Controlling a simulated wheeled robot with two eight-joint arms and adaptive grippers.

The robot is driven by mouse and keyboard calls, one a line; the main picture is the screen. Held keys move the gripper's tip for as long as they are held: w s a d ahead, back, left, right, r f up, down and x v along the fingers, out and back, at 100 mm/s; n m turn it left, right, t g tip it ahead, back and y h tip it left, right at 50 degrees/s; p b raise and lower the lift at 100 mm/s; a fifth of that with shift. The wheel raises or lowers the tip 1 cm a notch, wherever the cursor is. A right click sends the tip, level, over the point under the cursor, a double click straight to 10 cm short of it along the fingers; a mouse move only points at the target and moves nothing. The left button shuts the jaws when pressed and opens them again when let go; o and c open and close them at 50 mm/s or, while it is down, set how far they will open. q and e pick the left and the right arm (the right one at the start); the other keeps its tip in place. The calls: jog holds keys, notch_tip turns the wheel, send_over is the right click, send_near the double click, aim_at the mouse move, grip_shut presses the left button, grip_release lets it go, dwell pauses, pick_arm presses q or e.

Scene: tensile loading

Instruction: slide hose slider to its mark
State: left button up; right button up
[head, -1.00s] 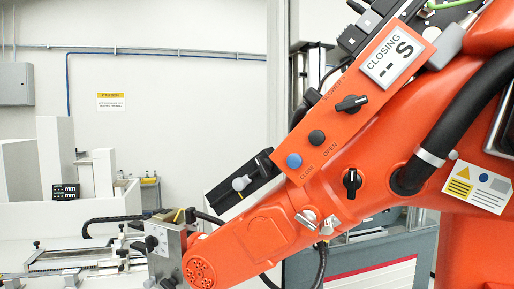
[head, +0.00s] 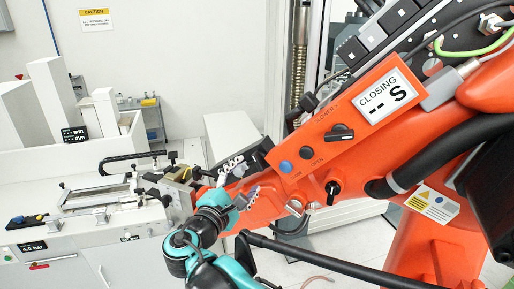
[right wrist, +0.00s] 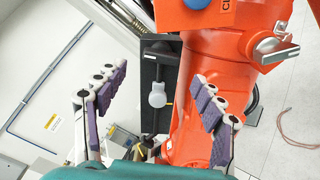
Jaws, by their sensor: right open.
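The likely hose slider, a pale grey knob (right wrist: 157,95) on a dark rail, shows in the right wrist view. It runs along a black panel (right wrist: 149,72) on the side of the orange machine arm (head: 330,140). My right gripper (right wrist: 160,76) is open, with one purple-padded finger on each side of the knob and clear gaps to both. In the head view my right gripper (head: 243,178) is at the black panel, and its fingers hide most of the knob. I cannot tell the mark clearly. My left gripper is not in view.
The orange arm carries a display reading CLOSING (head: 385,95), a blue button (head: 285,167) and black switches close to my gripper. A white bench (head: 90,215) with a metal fixture (head: 97,192) stands at the left. A loose cable (right wrist: 294,125) lies on the floor.

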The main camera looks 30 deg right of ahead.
aim_at(256, 164)
jog(key=p+x, duration=0.1)
jog(key=x, duration=0.6)
jog(key=shift+w+d, duration=0.15)
jog(key=shift+d, duration=0.15)
grip_shut()
